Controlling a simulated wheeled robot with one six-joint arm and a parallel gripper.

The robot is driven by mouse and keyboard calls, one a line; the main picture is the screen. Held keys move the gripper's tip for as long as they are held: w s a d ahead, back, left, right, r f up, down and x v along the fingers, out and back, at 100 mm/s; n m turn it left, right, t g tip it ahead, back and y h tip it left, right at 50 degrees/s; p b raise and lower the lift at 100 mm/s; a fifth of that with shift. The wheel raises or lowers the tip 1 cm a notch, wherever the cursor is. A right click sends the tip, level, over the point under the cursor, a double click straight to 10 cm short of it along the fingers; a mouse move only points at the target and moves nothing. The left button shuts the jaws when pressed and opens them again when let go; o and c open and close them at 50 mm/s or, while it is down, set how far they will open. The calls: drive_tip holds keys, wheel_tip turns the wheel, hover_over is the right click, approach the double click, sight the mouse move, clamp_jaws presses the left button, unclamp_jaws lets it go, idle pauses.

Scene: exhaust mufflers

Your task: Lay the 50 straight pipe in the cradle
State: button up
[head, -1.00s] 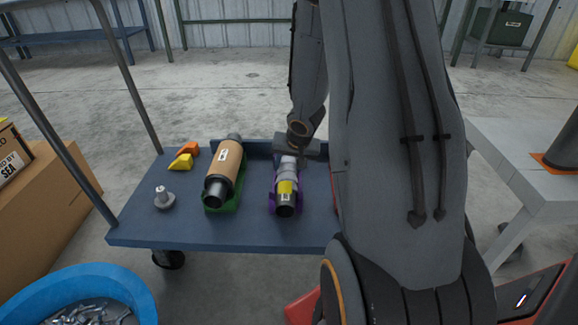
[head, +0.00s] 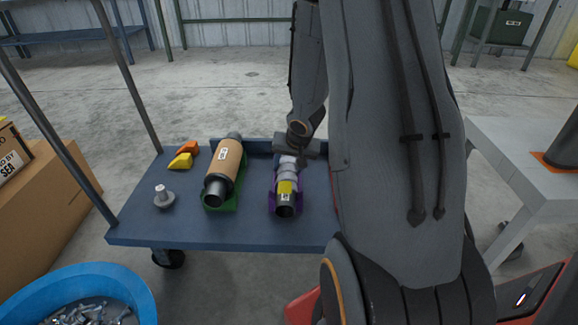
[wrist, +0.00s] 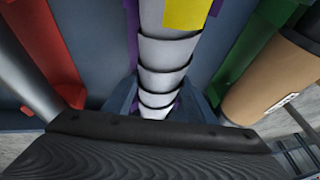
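The straight pipe (head: 287,173) is silver with ribbed bands, a yellow label and a dark near end. It lies lengthwise in the purple cradle (head: 272,201) on the blue cart top. In the wrist view the pipe (wrist: 162,62) runs up the middle, with purple cradle parts (wrist: 132,32) beside it. My gripper (head: 289,157) is low over the pipe's far end. In the wrist view, its blue-grey fingers stand on either side of the pipe and appear spread. The fingertips are partly hidden, so contact is hard to judge.
A tan muffler (head: 223,168) lies in a green cradle (head: 233,204) to the left. A grey flanged part (head: 163,198) and orange and yellow blocks (head: 181,161) stand farther left. A red part (wrist: 48,55) is close on the wrist view's left. My arm hides the cart's right side.

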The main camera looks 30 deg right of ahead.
drive_tip(key=o, duration=0.3)
